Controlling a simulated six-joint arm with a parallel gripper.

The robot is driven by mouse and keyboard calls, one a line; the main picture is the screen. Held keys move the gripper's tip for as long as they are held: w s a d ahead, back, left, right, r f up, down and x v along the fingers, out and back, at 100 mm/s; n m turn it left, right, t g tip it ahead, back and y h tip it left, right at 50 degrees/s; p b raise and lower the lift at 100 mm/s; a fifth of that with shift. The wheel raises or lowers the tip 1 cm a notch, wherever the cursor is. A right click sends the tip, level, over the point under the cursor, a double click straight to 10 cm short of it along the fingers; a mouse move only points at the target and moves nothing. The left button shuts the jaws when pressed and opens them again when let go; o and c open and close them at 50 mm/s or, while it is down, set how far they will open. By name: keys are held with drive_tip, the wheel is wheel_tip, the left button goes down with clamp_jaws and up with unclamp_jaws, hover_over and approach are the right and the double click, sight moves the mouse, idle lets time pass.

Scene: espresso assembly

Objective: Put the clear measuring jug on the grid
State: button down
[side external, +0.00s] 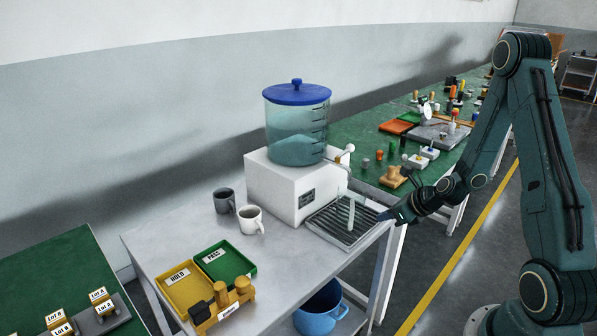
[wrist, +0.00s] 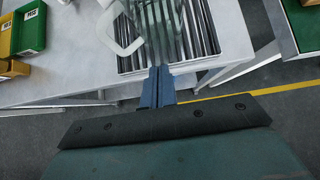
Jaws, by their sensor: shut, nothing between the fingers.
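The clear measuring jug (side external: 349,212) is a faint see-through shape with pale edges. In the side view it appears to stand upright on the grid (side external: 321,226), a dark slatted tray in front of the white machine. In the wrist view the jug's clear body (wrist: 160,30) overlaps the slats of the grid (wrist: 205,40), and a pale loop like its handle lies to the left. My gripper (side external: 386,216) is at the right end of the grid, close to the jug. Its blue fingers (wrist: 157,82) are together and empty, just short of the grid's near edge.
The white machine (side external: 268,186) carries a large clear tank (side external: 294,140) with a blue lid. A grey mug (side external: 224,200) and white mug (side external: 251,220) stand left of it. Yellow and green trays (side external: 228,264) lie at the front. A blue bucket (side external: 318,318) sits below.

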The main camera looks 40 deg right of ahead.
sight(362, 208)
drive_tip(key=shift+w+f, duration=0.2)
drive_tip(key=shift+w, duration=1.05)
drive_tip(key=shift+w+f, duration=0.2)
drive_tip(key=shift+w, duration=1)
drive_tip(key=shift+w, duration=1.15)
drive_tip(key=shift+s, duration=0.75)
drive_tip(key=s+f+v, duration=0.1)
drive_tip(key=v, duration=1)
drive_tip(key=shift+s+r, duration=0.15)
drive_tip(key=shift+s, duration=0.25)
